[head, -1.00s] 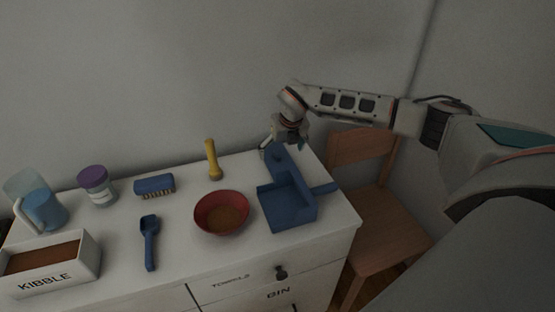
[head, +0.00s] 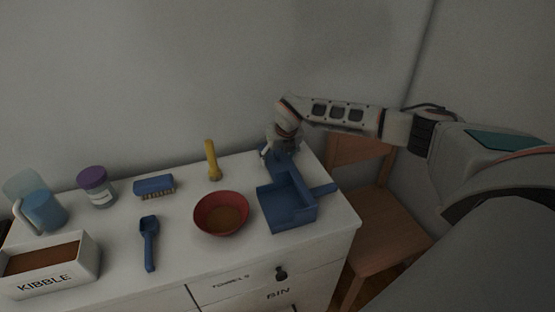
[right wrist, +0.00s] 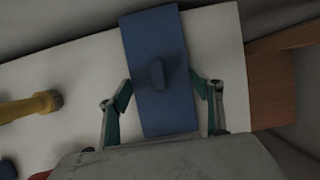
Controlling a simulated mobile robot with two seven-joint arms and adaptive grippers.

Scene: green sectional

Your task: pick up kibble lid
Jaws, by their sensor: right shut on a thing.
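The kibble lid looks to be the flat blue rectangular panel with a small knob at the back right of the dresser; it is partly hidden in the head view (head: 284,167) and fills the middle of the right wrist view (right wrist: 151,55). My right gripper (head: 278,154) is over it, pointing down. In the right wrist view its two fingers (right wrist: 161,101) stand at the panel's two long sides, shut on it. The lid appears to lie on the dresser top. The open white KIBBLE box (head: 50,276) is at the front left. My left gripper is not in view.
A blue dustpan (head: 288,208) sits right in front of the lid. A red bowl (head: 221,213), yellow tool (head: 212,161), blue brush (head: 154,184), blue scoop (head: 149,242), purple-lidded jar (head: 97,187) and jug (head: 43,212) stand leftward. A wooden chair (head: 375,225) is beside the dresser.

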